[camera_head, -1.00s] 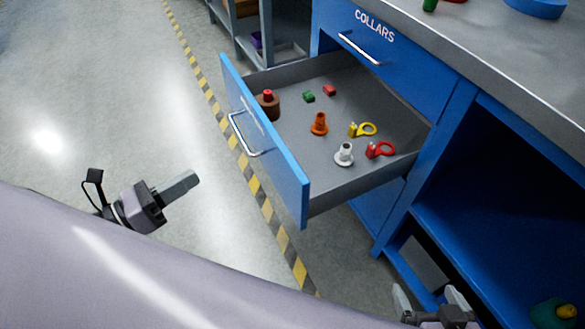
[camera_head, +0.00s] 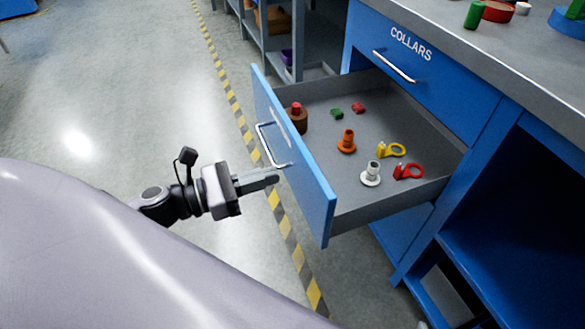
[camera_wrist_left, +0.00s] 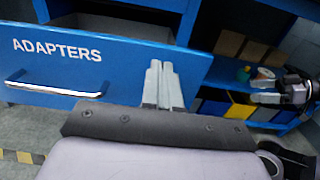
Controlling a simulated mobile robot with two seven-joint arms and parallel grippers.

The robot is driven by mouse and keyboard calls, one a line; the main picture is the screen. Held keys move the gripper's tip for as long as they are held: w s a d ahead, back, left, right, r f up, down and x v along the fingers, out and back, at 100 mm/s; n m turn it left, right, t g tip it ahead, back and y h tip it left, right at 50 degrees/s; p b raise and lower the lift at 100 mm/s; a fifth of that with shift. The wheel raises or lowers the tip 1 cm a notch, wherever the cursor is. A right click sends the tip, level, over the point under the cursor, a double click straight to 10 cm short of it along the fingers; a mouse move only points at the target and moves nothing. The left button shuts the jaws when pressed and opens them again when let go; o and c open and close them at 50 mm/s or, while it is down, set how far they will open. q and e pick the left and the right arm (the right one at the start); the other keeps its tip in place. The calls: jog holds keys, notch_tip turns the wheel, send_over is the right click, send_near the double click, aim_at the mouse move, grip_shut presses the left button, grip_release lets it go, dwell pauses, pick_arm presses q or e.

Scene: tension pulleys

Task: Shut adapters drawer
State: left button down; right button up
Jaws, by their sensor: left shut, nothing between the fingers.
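The adapters drawer (camera_head: 292,155) is pulled out of the blue workbench in the head view. Its blue front has a silver handle (camera_head: 268,146). In the left wrist view the front reads ADAPTERS (camera_wrist_left: 57,50), with the handle (camera_wrist_left: 55,86) at the left. My left gripper (camera_head: 275,177) is shut and empty, with its fingertips close to the drawer front, right of the handle in the wrist view. I cannot tell whether they touch it. In the left wrist view, part of my right gripper (camera_wrist_left: 285,95) shows at the right edge; its jaws are unclear.
The drawer holds an orange adapter (camera_head: 346,143), a white one (camera_head: 371,175), yellow and red ringed pieces and small blocks. The COLLARS drawer (camera_head: 412,55) above is shut. Open shelves (camera_head: 530,210) lie to the right. Clear floor (camera_head: 120,100) lies left.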

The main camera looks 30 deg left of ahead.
aim_at(308, 165)
pick_arm(q)
jog(key=x, duration=0.4)
jog(key=shift+w+d, duration=0.25)
jog(key=shift+w, duration=0.05)
jog(key=shift+w+d, duration=0.35)
pick_arm(e)
jog(key=shift+f, duration=0.15)
